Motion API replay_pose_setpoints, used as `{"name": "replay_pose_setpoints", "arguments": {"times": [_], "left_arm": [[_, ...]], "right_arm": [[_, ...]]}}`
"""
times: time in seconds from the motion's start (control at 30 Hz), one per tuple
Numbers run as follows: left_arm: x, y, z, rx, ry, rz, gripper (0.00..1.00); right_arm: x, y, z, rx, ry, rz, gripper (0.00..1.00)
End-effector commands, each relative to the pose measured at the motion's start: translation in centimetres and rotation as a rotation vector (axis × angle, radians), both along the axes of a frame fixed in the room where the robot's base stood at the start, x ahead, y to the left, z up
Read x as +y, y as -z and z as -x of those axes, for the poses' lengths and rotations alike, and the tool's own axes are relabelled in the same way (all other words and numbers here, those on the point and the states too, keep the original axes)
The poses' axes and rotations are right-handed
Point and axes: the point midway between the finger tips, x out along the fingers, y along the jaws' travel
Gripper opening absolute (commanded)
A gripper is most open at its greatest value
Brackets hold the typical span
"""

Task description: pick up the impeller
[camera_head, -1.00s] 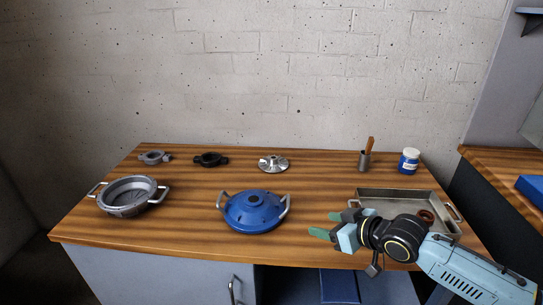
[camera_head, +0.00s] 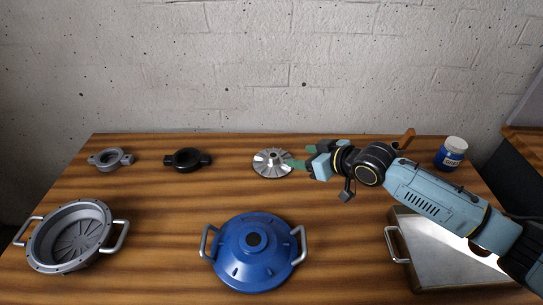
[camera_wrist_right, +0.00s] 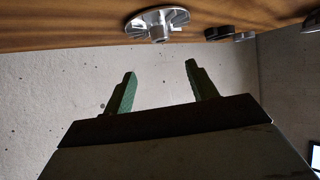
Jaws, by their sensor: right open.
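The impeller (camera_head: 268,164) is a silver finned disc with a raised hub, lying on the wooden table towards the back, near the middle. It also shows at the top of the right wrist view (camera_wrist_right: 158,20), where the picture is upside down. My right gripper (camera_head: 294,162) has green fingertips at the impeller's right side. In the right wrist view the gripper (camera_wrist_right: 160,72) is open and empty, its fingers spread, with the impeller ahead of the gap. I cannot tell whether a fingertip touches the impeller. My left gripper is not in view.
A blue lidded housing (camera_head: 238,265) with handles stands in front. A grey round casing (camera_head: 72,235) is at the left. A grey ring clamp (camera_head: 112,158) and a black one (camera_head: 187,159) lie at the back left. A metal tray (camera_head: 440,270) and a jar (camera_head: 452,153) are at the right.

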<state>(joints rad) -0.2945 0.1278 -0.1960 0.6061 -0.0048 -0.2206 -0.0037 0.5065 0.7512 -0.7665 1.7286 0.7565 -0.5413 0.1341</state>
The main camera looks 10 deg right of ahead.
Motion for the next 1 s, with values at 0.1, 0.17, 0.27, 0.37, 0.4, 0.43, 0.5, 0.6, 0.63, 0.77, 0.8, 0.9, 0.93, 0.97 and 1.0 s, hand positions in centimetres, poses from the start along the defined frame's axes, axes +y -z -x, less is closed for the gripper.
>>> {"name": "replay_pose_setpoints", "arguments": {"times": [0.1,0.17,0.27,0.37,0.4,0.43,0.5,0.6,0.63,0.77,0.8,0.9,0.93,0.97,1.0], "left_arm": [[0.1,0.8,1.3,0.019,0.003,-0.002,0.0],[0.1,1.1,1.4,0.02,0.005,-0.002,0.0],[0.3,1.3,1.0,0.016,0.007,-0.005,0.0],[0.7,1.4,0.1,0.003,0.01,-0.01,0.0],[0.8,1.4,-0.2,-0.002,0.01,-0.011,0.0],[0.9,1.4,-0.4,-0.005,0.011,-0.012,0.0],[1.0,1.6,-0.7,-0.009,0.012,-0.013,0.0],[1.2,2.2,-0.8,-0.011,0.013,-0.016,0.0],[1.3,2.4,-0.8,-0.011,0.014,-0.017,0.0],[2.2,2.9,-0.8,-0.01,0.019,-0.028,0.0],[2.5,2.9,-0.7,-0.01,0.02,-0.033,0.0],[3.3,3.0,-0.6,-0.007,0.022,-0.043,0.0],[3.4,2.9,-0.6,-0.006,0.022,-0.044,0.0],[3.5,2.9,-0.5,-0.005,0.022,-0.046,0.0],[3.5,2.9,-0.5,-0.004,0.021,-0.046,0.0]], "right_arm": [[1.4,1.3,-1.9,-0.001,0.0,-0.004,0.57],[1.9,1.8,-2.6,-0.001,-0.001,-0.004,0.57],[2.4,2.4,-3.6,-0.001,0.0,-0.002,0.57],[2.7,2.8,-4.0,0.0,0.0,0.0,0.57],[2.8,2.8,-4.1,0.0,-0.001,0.0,0.57],[2.9,3.0,-4.2,0.0,-0.001,0.0,0.57],[3.2,3.4,-4.6,-0.001,-0.001,-0.001,0.57],[3.9,4.5,-5.5,0.0,0.0,-0.002,0.57],[4.1,4.8,-5.8,0.0,0.0,-0.002,0.57],[4.9,5.6,-7.0,-0.002,0.0,0.0,0.57],[5.1,5.8,-7.2,-0.001,-0.001,-0.002,0.57],[5.2,6.0,-7.5,0.0,0.0,-0.001,0.57],[5.2,6.0,-7.6,0.0,0.0,0.0,0.57],[5.2,6.0,-7.6,0.0,0.0,0.0,0.57],[5.2,5.9,-7.6,0.0,0.0,0.0,0.57]]}}
